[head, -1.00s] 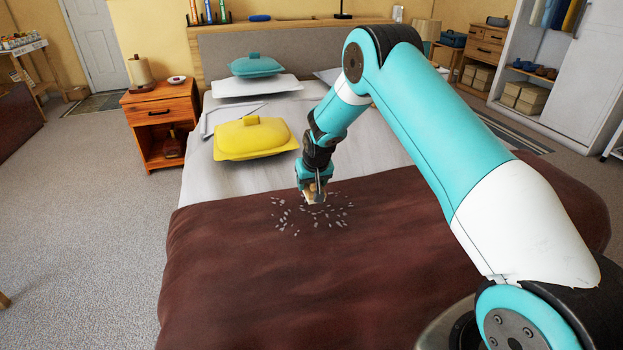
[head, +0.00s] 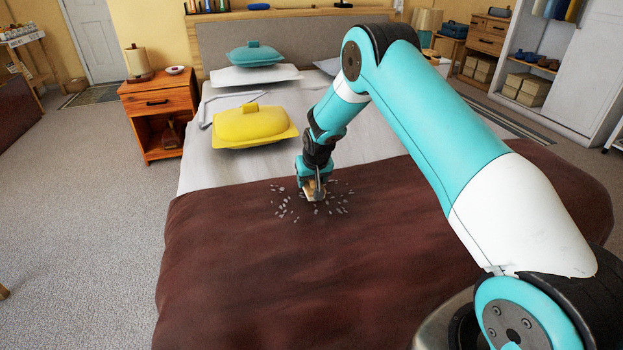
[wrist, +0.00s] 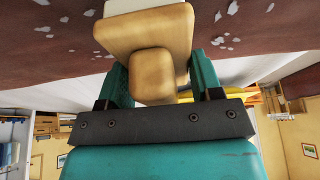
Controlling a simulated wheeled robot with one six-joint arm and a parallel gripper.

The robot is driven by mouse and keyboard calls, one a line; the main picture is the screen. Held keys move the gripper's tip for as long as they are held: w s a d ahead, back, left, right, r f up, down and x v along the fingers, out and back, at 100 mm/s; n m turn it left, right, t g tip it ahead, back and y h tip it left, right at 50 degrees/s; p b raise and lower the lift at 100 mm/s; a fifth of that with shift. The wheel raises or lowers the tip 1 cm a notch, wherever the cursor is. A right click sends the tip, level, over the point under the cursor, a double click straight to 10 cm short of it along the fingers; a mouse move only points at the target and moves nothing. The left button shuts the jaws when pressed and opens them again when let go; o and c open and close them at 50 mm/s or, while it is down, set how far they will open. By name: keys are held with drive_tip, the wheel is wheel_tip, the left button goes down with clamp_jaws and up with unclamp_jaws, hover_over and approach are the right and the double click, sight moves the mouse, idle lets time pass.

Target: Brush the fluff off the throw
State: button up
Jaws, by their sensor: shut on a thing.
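The dark brown throw (head: 240,270) lies over the near part of the bed. Pale bits of fluff (head: 341,205) are scattered on it near its far edge, around my gripper. My gripper (head: 314,188) is shut on a wooden brush and holds it down at the throw among the fluff. In the wrist view the wooden brush (wrist: 152,76) sits between the two teal fingers, with fluff (wrist: 233,8) on the throw (wrist: 275,27) on both sides. A pale strip shows behind the brush's wooden back. I cannot tell whether the brush touches the throw.
A yellow cushion-like dish shape (head: 250,127) lies on the white sheet beyond the throw, left of my gripper. A teal one (head: 255,55) lies farther back by the headboard. A wooden nightstand (head: 160,100) stands left of the bed. The near throw is clear.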

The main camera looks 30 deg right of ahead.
drive_tip(key=shift+f, duration=0.25)
drive_tip(key=shift+f+b, duration=1.1)
drive_tip(key=shift+f, duration=0.4)
drive_tip(key=shift+w+d+b, duration=0.6)
drive_tip(key=shift+w+d, duration=0.1)
drive_tip(key=shift+d, duration=1.5)
drive_tip(key=shift+w+d+b, duration=0.65)
drive_tip(key=shift+d, duration=1.5)
drive_tip(key=shift+w+d+b, duration=0.6)
drive_tip(key=shift+w+d, duration=0.1)
drive_tip(key=shift+d, duration=1.5)
drive_tip(key=shift+a, duration=0.1)
drive_tip(key=shift+w+a, duration=0.35)
drive_tip(key=shift+a, duration=1.45)
drive_tip(key=shift+w+a, duration=0.4)
drive_tip(key=shift+a, duration=1.4)
drive_tip(key=shift+w+a, duration=0.35)
drive_tip(key=shift+a, duration=1.45)
drive_tip(key=shift+w+a+b, duration=0.2)
drive_tip(key=shift+w+a, duration=0.2)
drive_tip(key=shift+a, duration=1.7)
drive_tip(key=shift+w+a+b, duration=0.2)
drive_tip(key=shift+w+a, duration=0.25)
drive_tip(key=shift+a, duration=1.7)
drive_tip(key=shift+w+a+b, duration=0.2)
drive_tip(key=shift+w+a, duration=0.2)
drive_tip(key=shift+a, duration=1.7)
